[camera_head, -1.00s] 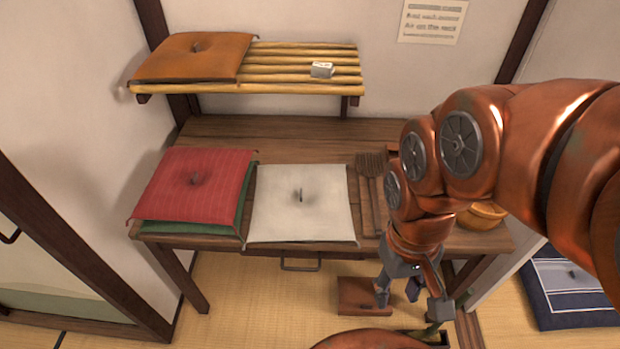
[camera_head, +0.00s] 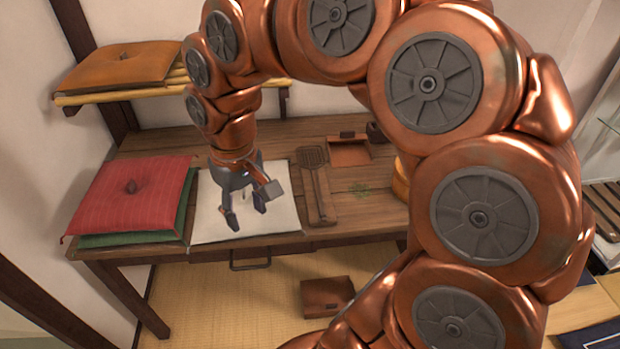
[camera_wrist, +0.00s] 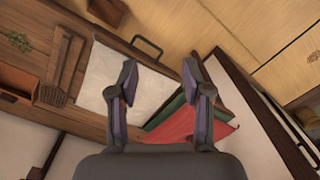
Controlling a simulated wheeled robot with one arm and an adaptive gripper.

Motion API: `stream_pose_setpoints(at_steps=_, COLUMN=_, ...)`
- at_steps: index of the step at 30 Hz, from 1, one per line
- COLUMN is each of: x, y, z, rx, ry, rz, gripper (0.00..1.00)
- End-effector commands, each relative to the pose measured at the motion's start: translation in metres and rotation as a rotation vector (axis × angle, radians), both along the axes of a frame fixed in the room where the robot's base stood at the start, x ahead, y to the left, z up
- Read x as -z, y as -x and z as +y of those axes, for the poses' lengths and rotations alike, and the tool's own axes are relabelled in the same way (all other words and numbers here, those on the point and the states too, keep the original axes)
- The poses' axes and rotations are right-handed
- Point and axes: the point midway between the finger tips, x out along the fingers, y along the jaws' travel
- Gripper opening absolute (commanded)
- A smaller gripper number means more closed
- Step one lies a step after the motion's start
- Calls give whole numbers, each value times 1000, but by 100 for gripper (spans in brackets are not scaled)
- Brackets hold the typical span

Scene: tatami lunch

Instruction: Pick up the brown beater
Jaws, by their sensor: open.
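In the wrist view the beater (camera_wrist: 52,94) is at the left, well outside my jaws.
Red and green cushions (camera_head: 132,195) are stacked at the table's left. A wall shelf (camera_head: 95,95) holds an orange cushion. Right of the beater are a green sprig (camera_head: 361,190), an open wooden box (camera_head: 350,153) and a partly hidden yellowish round container (camera_head: 401,181). A brown box (camera_head: 328,296) sits on the floor.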

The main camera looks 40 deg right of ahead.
Motion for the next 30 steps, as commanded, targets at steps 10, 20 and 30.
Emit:
stream_pose_setpoints(at_steps=10, x=62, y=-109, z=-121, rx=250, ry=-23, rz=-69, gripper=49)
stream_pose_setpoints(at_steps=20, x=142, y=-122, z=-260, rx=575, ry=14, rz=-38, gripper=49)
stream_pose_setpoints(at_steps=30, x=173, y=-112, z=-295, rx=663, ry=32, rz=-16, gripper=49)
